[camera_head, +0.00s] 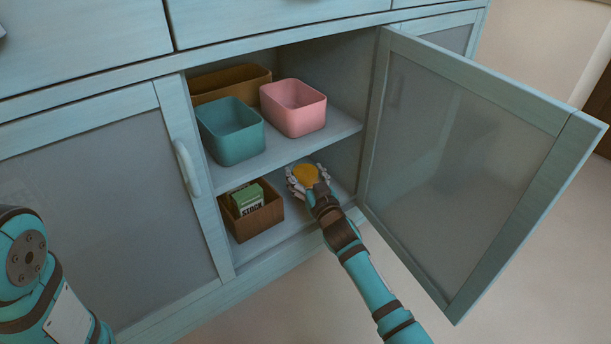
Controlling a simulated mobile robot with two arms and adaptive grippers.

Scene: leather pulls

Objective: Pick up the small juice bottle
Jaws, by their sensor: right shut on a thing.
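The small juice bottle (304,175) shows as a round orange-yellow shape inside the open cabinet, low down at the right of the lower compartment. My right gripper (306,179) is around it, with its pale fingers on both sides, shut on it. Much of the bottle is hidden by the gripper, and I cannot tell whether it touches the cabinet floor. My left arm shows at the lower left edge; its gripper is not in view.
A wooden box (256,217) with green packets stands left of my right gripper. The shelf (285,148) above holds a teal bin (231,131), a pink bin (293,108) and a brown bin (230,80). The open glass door (455,170) stands to the right of my right arm.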

